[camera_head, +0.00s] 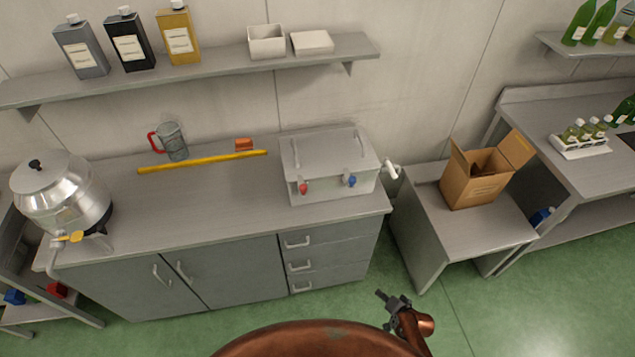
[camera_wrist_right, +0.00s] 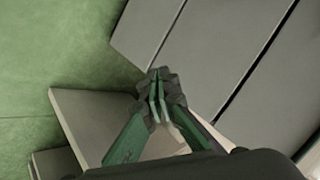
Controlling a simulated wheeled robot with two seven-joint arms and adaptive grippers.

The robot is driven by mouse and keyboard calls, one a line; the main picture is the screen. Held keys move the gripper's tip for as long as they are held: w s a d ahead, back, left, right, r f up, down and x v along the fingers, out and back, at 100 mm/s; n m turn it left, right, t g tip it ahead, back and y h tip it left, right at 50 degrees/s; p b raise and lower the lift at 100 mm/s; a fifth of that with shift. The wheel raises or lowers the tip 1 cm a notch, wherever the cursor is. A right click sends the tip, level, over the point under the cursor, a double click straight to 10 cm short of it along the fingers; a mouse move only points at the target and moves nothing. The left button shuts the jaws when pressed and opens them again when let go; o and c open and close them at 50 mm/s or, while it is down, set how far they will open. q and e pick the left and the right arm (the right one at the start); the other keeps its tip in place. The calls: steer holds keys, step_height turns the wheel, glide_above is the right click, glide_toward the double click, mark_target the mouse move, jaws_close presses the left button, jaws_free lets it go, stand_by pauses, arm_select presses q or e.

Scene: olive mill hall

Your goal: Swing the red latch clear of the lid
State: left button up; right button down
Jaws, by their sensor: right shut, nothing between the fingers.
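The red latch (camera_head: 303,188) is on the front of a grey metal box (camera_head: 335,190) that stands at the right end of the counter. A blue latch (camera_head: 350,181) is to its right on the same front. The box's lid (camera_head: 325,152) looks closed, with handles on top. My right gripper (camera_head: 383,296) is low over the floor in front of the counter, well apart from the box. In the right wrist view its fingers (camera_wrist_right: 157,75) are together and empty. My left gripper is not in view.
The counter (camera_head: 220,215) also bears a steel urn (camera_head: 62,195), a jug with a red handle (camera_head: 172,142), a yellow bar (camera_head: 200,162) and an orange block (camera_head: 243,144). A lower table (camera_head: 430,220) with an open cardboard box (camera_head: 470,180) stands to the right. Green floor (camera_head: 340,305) is clear in front.

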arm_select(q)
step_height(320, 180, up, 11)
steer(key=p, duration=0.9)
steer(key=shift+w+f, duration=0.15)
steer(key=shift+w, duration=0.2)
arm_select(e)
steer(key=w+a+r+t+y, duration=0.1)
steer(key=w+a+r, duration=0.3)
steer(key=r, duration=1.1)
steer(key=w+a+r+m+t+y, duration=0.1)
steer(key=w+a+r+y, duration=0.3)
steer(key=r, duration=1.2)
steer(key=w+a+r+t+y, duration=0.2)
steer(key=w+a+r, duration=0.2)
steer(key=r, duration=1.2)
steer(key=shift+w+a+y, duration=0.15)
steer(key=shift+a+y, duration=0.15)
steer(key=shift+a, duration=0.8)
arm_select(q)
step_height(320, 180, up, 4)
steer(key=p, duration=0.4)
arm_select(e)
steer(key=s+a+x, duration=0.1)
steer(key=a+x, duration=0.1)
steer(key=x, duration=1)
steer(key=shift+a+f+m, duration=0.25)
steer(key=shift+f+m, duration=0.05)
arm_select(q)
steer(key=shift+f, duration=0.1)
